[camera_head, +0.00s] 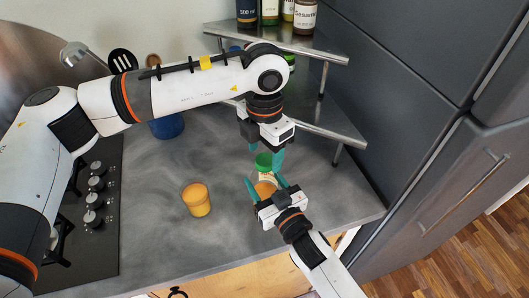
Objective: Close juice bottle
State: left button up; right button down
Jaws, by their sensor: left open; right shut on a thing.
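The juice bottle (265,187) is small and orange and stands on the grey counter near its right corner. A green cap (264,160) shows at its top; I cannot tell whether it is seated on the neck or just above it. My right gripper (266,184) comes from the front and is shut on the bottle's body, hiding part of it. My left gripper (265,155) points down from above, its teal fingers open on either side of the green cap. I cannot tell whether they touch it.
A blue pot (168,127) is behind my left arm. A metal corner shelf (315,125) with several bottles stands behind. A stove (92,220) is at left.

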pick_arm(q)
notch_tip(320, 180, up, 11)
jog(key=shift+f, duration=0.2)
pick_arm(e)
jog(key=shift+c, duration=2)
grip_release()
pick_arm(q)
notch_tip(320, 180, down, 3)
jog(key=b, duration=0.3)
pick_arm(e)
jog(key=v, duration=1.2)
